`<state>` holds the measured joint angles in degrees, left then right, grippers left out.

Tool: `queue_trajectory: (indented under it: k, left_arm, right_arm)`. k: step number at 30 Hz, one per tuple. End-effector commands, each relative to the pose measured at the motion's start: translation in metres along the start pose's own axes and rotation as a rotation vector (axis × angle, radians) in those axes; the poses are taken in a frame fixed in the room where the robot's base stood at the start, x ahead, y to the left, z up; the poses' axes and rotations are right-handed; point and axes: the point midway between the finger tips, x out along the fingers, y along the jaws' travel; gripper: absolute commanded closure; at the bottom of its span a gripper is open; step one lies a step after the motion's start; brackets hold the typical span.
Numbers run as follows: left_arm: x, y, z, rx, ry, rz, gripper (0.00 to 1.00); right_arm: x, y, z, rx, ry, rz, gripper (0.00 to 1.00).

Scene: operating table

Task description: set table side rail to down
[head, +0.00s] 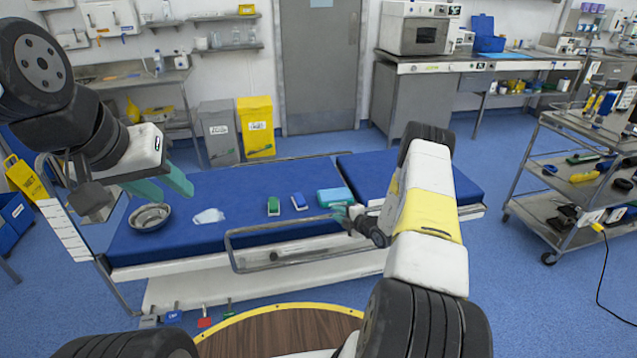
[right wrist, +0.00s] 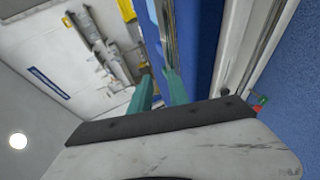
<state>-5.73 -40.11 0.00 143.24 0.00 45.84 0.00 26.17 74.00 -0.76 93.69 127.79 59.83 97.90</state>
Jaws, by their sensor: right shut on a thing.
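The operating table has a blue mattress (head: 240,190). Its near side rail (head: 262,231) is a metal loop along the front edge, with its top bar close to mattress height. My right gripper (head: 345,212) is shut on the side rail near the right end of its top bar. In the right wrist view the rail (right wrist: 168,35) runs between my teal fingers (right wrist: 158,92). My arm hides the rail's right end. My left gripper (head: 162,186) is open and empty above the left end of the mattress, away from the rail.
A metal bowl (head: 150,217), a white cloth (head: 208,216), a green item (head: 273,206), a blue item (head: 299,201) and a light-blue box (head: 334,196) lie on the mattress. Colored pedals (head: 204,322) are below the table. A loaded cart (head: 560,190) stands right.

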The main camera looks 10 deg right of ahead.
Motion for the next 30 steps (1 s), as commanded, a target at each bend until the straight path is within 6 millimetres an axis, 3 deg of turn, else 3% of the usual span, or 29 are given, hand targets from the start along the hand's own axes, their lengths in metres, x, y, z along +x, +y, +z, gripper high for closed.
queue_trajectory:
  k: [1,18,19,20,22,23,26,27,29,30]
  left_arm:
    - [0.0,0.0,0.0,0.0,0.0,0.0,0.64]
    - [0.0,0.0,0.0,0.0,0.0,0.0,0.64]
    - [0.0,0.0,0.0,0.0,0.0,0.0,0.64]
    - [0.0,0.0,0.0,0.0,0.0,0.0,0.64]
    - [0.0,0.0,0.0,0.0,0.0,0.0,0.64]
    - [0.0,0.0,0.0,0.0,0.0,0.0,0.64]
    - [0.0,0.0,0.0,0.0,0.0,0.0,0.64]
    - [0.0,0.0,0.0,0.0,0.0,0.0,0.64]
    - [0.0,0.0,0.0,0.0,0.0,0.0,0.64]
    - [0.0,0.0,0.0,0.0,0.0,0.0,0.64]
  right_arm:
    - [0.04,0.085,-0.011,-0.04,0.025,0.171,1.0]
    - [0.04,0.085,-0.011,-0.04,0.025,0.171,1.0]
    - [0.04,0.085,-0.011,-0.04,0.025,0.171,0.78]
    - [0.04,0.085,-0.011,-0.04,0.025,0.171,0.72]
    - [0.04,0.085,-0.011,-0.04,0.024,0.171,0.38]
    - [0.04,0.085,-0.011,-0.041,0.024,0.17,0.32]
    - [0.04,0.085,-0.011,-0.041,0.024,0.171,0.32]
    - [0.014,0.024,-0.001,-0.019,-0.001,0.04,0.34]
    - [0.013,0.023,0.0,-0.018,-0.002,0.04,0.59]
    - [0.011,0.022,0.0,-0.018,-0.002,0.038,0.59]
